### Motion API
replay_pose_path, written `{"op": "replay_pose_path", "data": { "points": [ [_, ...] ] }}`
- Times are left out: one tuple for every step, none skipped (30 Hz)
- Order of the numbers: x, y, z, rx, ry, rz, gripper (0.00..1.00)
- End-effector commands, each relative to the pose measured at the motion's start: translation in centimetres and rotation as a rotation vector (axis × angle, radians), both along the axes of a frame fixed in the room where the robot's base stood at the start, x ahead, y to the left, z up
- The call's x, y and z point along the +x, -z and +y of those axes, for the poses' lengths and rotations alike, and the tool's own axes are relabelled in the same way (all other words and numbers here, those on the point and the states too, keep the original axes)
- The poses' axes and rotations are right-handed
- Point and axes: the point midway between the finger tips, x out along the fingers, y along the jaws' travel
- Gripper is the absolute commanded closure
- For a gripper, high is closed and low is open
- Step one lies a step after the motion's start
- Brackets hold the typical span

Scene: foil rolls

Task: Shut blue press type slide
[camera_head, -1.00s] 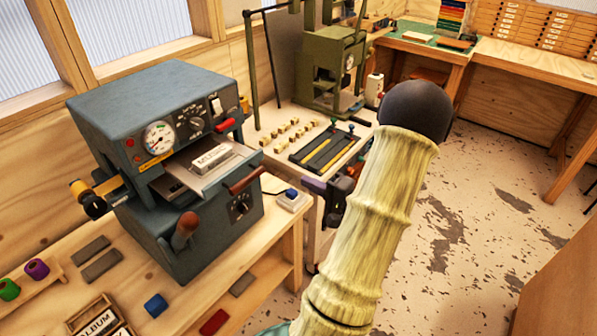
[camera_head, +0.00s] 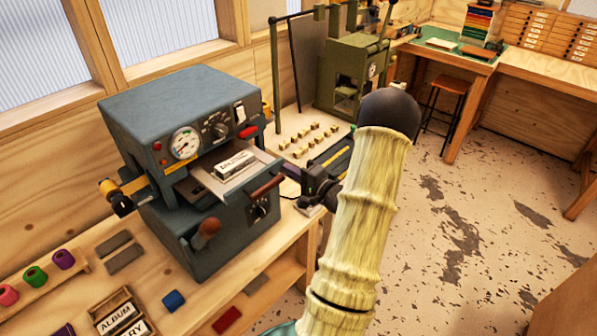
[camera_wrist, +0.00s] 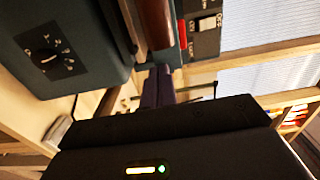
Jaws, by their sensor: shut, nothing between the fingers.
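The blue-grey press (camera_head: 165,110) stands on the wooden bench. Its flat metal slide (camera_head: 208,188) sticks out of the front opening with a lettered type block (camera_head: 235,165) on it. A brown-red handle (camera_head: 268,187) runs along the slide's outer edge. My gripper (camera_head: 287,171) is shut and empty, its purple fingers just right of the slide's front edge, near the handle. In the wrist view the fingers (camera_wrist: 158,84) point toward the press, close beside the brown handle (camera_wrist: 155,24). I cannot tell whether they touch it.
A lower lever with a brown knob (camera_head: 207,228) stands out from the press front. A green press (camera_head: 345,75) and small brass pieces (camera_head: 308,135) are behind. The floor at right is open.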

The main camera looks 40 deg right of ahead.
Motion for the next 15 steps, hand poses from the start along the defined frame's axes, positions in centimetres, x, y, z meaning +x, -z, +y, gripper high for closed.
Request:
{"op": "replay_pose_path", "data": {
  "points": [
    [0.0, 0.0, 0.0, 0.0, 0.0, 0.0, 1.0],
    [0.0, 0.0, 0.0, 0.0, 0.0, 0.0, 1.0],
    [0.0, 0.0, 0.0, 0.0, -0.001, 0.0, 1.0],
    [0.0, 0.0, 0.0, 0.0, -0.001, 0.0, 1.0],
    [0.0, 0.0, 0.0, 0.0, -0.001, 0.0, 1.0],
    [0.0, 0.0, 0.0, 0.0, -0.001, 0.0, 1.0],
    [0.1, 0.0, 0.0, 0.0, -0.001, 0.0, 1.0],
    [0.2, 0.0, 0.1, 0.0, -0.002, 0.0, 1.0],
    [0.4, 0.0, 0.1, 0.0, -0.003, 0.0, 1.0],
    [0.7, 0.0, 0.1, -0.001, -0.004, 0.0, 1.0],
    [1.1, 0.0, 0.2, -0.001, -0.005, 0.0, 1.0],
    [1.8, -0.1, 0.2, -0.002, -0.005, 0.0, 1.0],
    [2.4, -0.1, 0.3, -0.002, -0.005, 0.0, 1.0],
    [3.1, -0.1, 0.4, -0.002, -0.007, -0.001, 1.0],
    [4.1, -0.1, 0.4, -0.002, -0.006, -0.001, 1.0]
  ]
}}
